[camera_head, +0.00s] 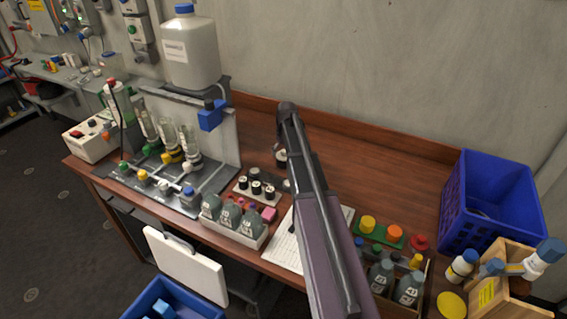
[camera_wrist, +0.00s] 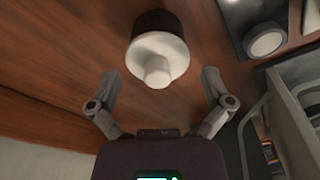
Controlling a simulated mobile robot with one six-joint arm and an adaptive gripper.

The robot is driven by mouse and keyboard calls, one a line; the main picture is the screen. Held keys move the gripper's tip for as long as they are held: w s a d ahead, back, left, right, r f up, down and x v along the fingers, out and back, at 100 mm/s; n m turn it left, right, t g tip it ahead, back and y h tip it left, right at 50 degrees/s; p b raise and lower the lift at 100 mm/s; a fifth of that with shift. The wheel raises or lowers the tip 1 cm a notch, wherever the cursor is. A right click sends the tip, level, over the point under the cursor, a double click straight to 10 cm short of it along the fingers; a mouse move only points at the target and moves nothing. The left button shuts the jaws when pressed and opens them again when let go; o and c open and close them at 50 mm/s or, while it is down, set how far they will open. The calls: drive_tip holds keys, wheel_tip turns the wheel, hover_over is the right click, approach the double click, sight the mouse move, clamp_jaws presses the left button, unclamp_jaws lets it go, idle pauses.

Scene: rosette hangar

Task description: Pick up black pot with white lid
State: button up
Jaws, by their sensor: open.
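The black pot with a white lid (camera_wrist: 158,55) stands on the wooden desk in the wrist view. Its dark body shows behind the round white lid and knob. My gripper (camera_wrist: 160,78) is open, with one finger on each side of the view and the pot just beyond and between the fingertips. The fingers do not appear to touch it. In the head view a small part of the pot (camera_head: 281,157) shows beside my arm, which hides the rest. My gripper's fingers cannot be made out there.
A blue crate (camera_head: 490,200) is at the right. The desk between my arm and the crate is mostly clear toward the wall.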

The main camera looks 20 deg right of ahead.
drive_tip(key=shift+w+d+f+b, duration=0.1)
drive_tip(key=shift+w+f+b, duration=0.1)
drive_tip(key=shift+f+b, duration=1.05)
drive_tip(key=shift+w+f+b, duration=0.15)
drive_tip(key=shift+f+b, duration=1)
drive_tip(key=shift+f, duration=0.15)
drive_tip(key=c, duration=0.9)
